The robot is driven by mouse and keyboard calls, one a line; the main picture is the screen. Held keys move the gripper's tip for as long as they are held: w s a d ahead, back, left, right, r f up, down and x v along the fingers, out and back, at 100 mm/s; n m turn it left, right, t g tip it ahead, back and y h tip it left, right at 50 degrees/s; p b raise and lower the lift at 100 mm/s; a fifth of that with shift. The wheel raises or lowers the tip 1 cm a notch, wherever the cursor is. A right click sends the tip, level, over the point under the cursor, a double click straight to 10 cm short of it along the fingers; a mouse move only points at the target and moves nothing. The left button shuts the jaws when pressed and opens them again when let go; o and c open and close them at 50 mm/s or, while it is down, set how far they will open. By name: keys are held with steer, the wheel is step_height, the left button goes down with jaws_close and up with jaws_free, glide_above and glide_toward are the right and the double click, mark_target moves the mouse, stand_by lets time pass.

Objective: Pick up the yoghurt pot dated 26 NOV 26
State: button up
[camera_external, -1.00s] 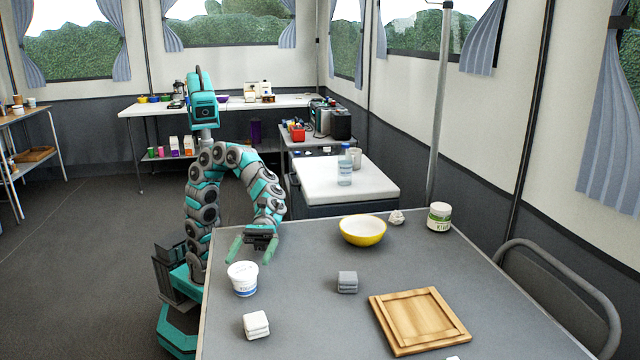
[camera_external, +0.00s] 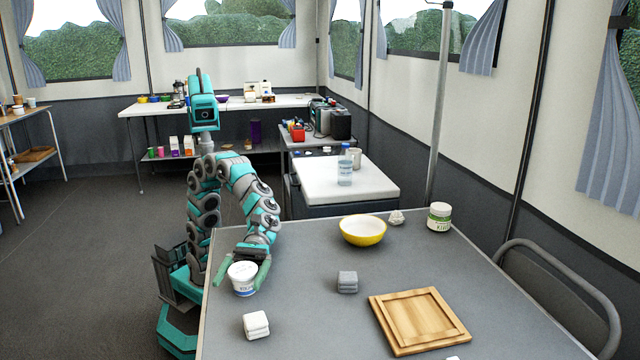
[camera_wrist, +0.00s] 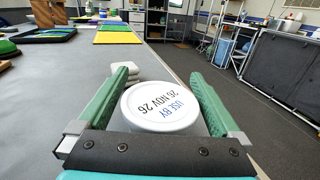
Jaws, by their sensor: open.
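The white yoghurt pot (camera_external: 243,279) with blue print stands upright near the left edge of the grey table (camera_external: 300,320). In the wrist view its white lid (camera_wrist: 161,107) reads "USE BY 26 NOV 26", upside down. My gripper (camera_external: 243,278) is open, with one green finger on each side of the pot. In the wrist view the fingers (camera_wrist: 163,92) flank the lid, with a narrow gap visible on the right; contact on the left cannot be told. The pot's lower part is hidden in the wrist view. A second pot with a green label (camera_external: 439,217) stands at the table's far right corner.
A white folded stack (camera_external: 256,325) lies in front of the pot, and a grey one (camera_external: 347,282) to its right.

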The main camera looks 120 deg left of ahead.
steer(key=shift+c, duration=0.2)
steer(key=c, duration=1.1)
